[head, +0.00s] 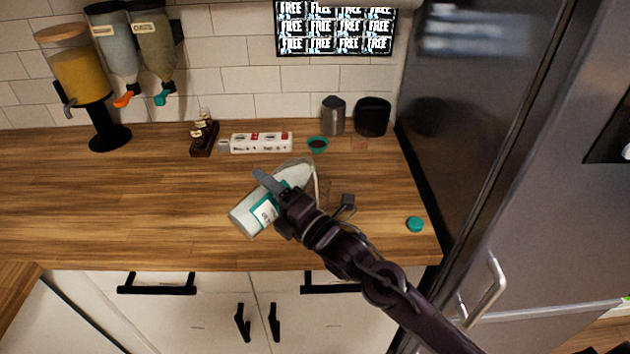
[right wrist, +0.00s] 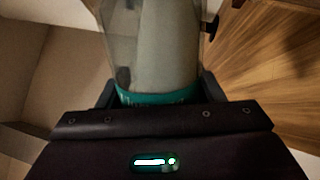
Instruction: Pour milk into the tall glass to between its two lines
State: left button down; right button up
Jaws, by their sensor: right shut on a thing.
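The milk bottle (head: 247,218), clear with a teal and white label, is tilted well over above the counter in the head view. Its base points to the lower left and its neck to the upper right. My right gripper (head: 271,192) is shut around its body. The right wrist view shows the bottle (right wrist: 160,50) between the fingers, with pale milk inside. A clear outline that looks like the tall glass (head: 324,193) stands by the bottle's neck, partly hidden by my gripper. Its lines and milk level cannot be made out. My left gripper is not in view.
A teal cap (head: 415,224) lies on the counter at the right. Behind are a white power strip (head: 262,143), a small teal bowl (head: 318,144), a steel pitcher (head: 333,116) and a black canister (head: 372,117).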

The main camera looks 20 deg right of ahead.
jog(key=shift+d+r+m, duration=0.1)
jog(key=shift+r+m, duration=0.2)
jog(key=shift+r, duration=0.05)
dwell(0.5)
jog(key=shift+m+p, duration=0.3)
dwell(1.3)
